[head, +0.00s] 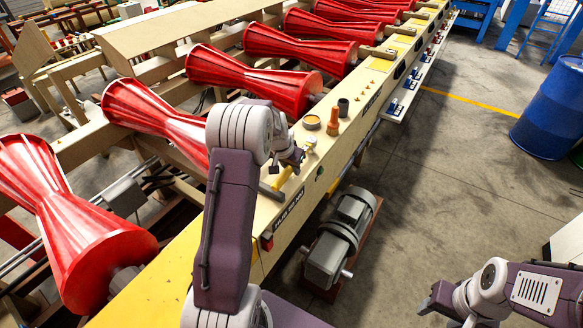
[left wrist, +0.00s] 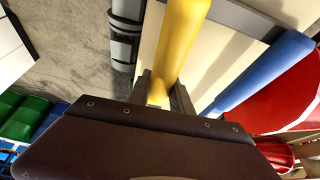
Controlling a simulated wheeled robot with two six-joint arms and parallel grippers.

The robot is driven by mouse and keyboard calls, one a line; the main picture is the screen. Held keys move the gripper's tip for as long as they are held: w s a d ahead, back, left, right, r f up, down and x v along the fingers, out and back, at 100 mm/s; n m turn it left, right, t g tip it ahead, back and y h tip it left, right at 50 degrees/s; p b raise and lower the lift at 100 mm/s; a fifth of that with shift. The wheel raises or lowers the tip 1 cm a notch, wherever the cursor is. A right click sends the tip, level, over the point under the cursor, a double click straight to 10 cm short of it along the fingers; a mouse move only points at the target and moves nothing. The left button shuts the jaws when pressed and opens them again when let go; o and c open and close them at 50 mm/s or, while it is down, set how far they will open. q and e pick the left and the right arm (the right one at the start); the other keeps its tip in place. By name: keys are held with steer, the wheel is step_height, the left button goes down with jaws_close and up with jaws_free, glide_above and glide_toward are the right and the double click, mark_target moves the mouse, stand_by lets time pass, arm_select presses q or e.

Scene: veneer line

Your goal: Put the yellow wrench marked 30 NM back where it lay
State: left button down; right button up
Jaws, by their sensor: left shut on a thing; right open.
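My left gripper (head: 291,158) is shut on the yellow wrench (head: 283,178), over the cream ledge beside the red rollers. In the left wrist view the yellow wrench's handle (left wrist: 180,45) runs up from between the fingers (left wrist: 162,92). A blue handle (left wrist: 262,72) lies beside it, apart from the fingers. I cannot tell whether the wrench touches the ledge. A dark label (head: 289,207) on the ledge's side, below the wrench, seems to end in 30 NM. My right gripper (head: 430,304) is open and empty over the floor at the lower right.
An orange bottle-shaped thing (head: 333,122), a dark cup (head: 343,107) and a round tin (head: 311,122) stand on the ledge just beyond the wrench. Red rollers (head: 155,115) line its left side. A grey motor (head: 340,235) sits below its right side. Open floor lies right, with a blue drum (head: 550,110).

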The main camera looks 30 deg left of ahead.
stand_by(0.3)
arm_select(q)
steer(key=shift+a+b, duration=0.35)
steer(key=shift+b, duration=0.1)
steer(key=shift+a+r+m, duration=0.1)
steer(key=shift+a+m, duration=0.05)
steer(key=shift+m, duration=0.15)
steer(key=shift+f+b, duration=0.5)
steer(key=shift+f, duration=0.1)
steer(key=c, duration=1.1)
jaws_free()
